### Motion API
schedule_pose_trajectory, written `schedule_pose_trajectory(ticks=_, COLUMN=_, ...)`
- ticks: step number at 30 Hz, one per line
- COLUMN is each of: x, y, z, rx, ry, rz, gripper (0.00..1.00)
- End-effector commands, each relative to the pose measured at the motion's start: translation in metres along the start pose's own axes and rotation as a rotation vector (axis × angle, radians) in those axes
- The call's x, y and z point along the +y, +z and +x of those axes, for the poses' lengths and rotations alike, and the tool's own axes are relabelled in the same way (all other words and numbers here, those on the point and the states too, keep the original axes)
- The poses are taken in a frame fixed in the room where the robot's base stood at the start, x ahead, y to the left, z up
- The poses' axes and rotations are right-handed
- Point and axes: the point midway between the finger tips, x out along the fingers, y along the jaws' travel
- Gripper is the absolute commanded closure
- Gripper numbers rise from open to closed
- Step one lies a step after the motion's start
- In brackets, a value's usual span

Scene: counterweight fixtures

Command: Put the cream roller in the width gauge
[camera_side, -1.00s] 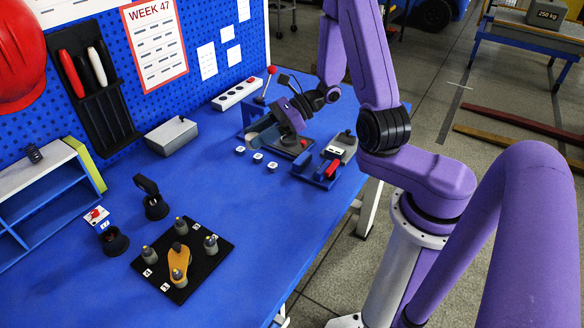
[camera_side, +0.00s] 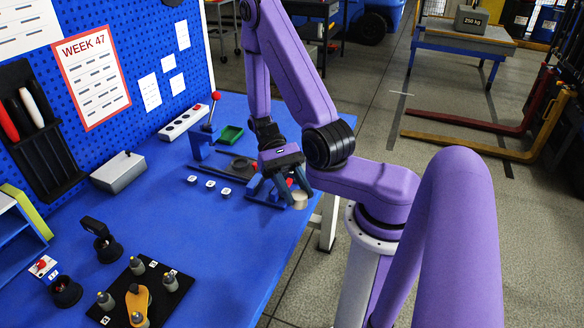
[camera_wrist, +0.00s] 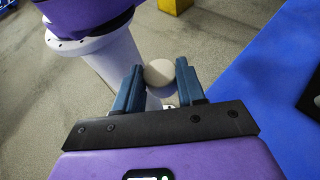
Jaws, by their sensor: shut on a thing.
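My gripper (camera_side: 283,192) is over the table's right edge, beside a low blue fixture. It is shut on the cream roller (camera_wrist: 159,72), which sits between the two blue fingers in the wrist view. In the side view the roller (camera_side: 300,200) shows as a pale cylinder at the fingertips. The low blue fixture with a red part (camera_side: 290,182) is mostly hidden by my gripper. I cannot tell whether it is the width gauge, nor whether the roller touches it.
Three small white labelled blocks (camera_side: 209,184) lie left of my gripper. A black board with several pegs (camera_side: 158,284) lies at front left. Bare blue table (camera_side: 195,240) lies between.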

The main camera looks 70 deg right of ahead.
Motion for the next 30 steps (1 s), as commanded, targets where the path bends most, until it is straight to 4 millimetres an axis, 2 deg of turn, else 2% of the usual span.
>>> schedule_pose_trajectory(ticks=3, x=0.029, y=-0.003, z=-0.003, rx=0.0, ry=0.174, rz=-0.072, gripper=0.92)
schedule_pose_trajectory(ticks=8, x=0.067, y=-0.011, z=-0.015, rx=0.0, ry=0.411, rz=-0.17, gripper=0.92)
schedule_pose_trajectory(ticks=15, x=0.113, y=-0.031, z=-0.052, rx=0.0, ry=0.768, rz=-0.318, gripper=0.92)
schedule_pose_trajectory(ticks=22, x=0.138, y=-0.057, z=-0.102, rx=-0.001, ry=1.108, rz=-0.459, gripper=0.92)
schedule_pose_trajectory(ticks=30, x=0.138, y=-0.092, z=-0.167, rx=0.0, ry=1.498, rz=-0.62, gripper=0.92)
